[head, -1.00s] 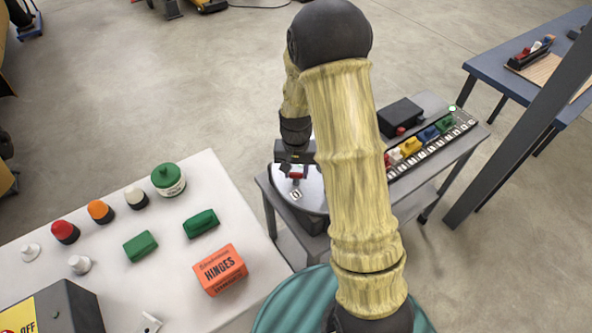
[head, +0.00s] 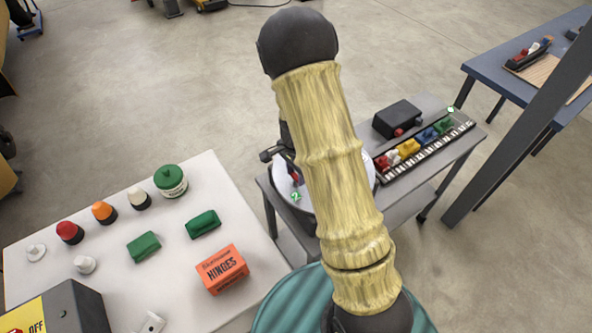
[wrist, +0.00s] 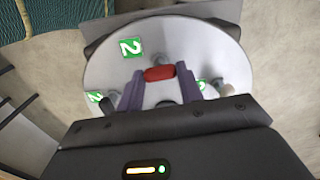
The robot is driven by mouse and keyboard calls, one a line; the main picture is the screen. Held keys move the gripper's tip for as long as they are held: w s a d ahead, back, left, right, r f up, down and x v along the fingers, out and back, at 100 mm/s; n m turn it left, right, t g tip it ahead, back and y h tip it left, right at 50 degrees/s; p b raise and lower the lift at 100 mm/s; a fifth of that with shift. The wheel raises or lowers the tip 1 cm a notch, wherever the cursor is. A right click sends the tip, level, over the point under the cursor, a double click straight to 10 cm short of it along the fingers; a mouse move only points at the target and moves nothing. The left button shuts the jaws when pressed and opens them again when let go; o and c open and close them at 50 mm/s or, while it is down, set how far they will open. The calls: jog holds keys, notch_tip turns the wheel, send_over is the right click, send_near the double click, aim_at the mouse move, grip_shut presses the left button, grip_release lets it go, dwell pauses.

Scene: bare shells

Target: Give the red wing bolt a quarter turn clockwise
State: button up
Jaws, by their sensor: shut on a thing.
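The red wing bolt (wrist: 159,73) shows in the wrist view near the middle of a round pale plate (wrist: 105,72). My gripper (wrist: 160,77) is shut on it, with one purple-grey finger at each end of the red wing. The plate carries green tags marked 2, one (wrist: 131,47) behind the bolt and others lower down at both sides. In the head view my arm hides much of the plate (head: 284,188), and a green 2 tag (head: 296,197) shows at its near side. The bolt's shank is hidden.
On the grey bench, a black box (head: 397,118) and a rail with coloured blocks (head: 425,145) stand right of my arm. The white table at left holds an orange HINGES box (head: 222,268), green blocks and several caps. A dark post (head: 520,120) rises at right.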

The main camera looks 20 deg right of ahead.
jog(key=shift+m, duration=0.3)
jog(key=o, duration=1)
notch_tip(320, 180, up, 18)
jog(key=shift+f+b, duration=0.25)
jog(key=shift+b, duration=0.3)
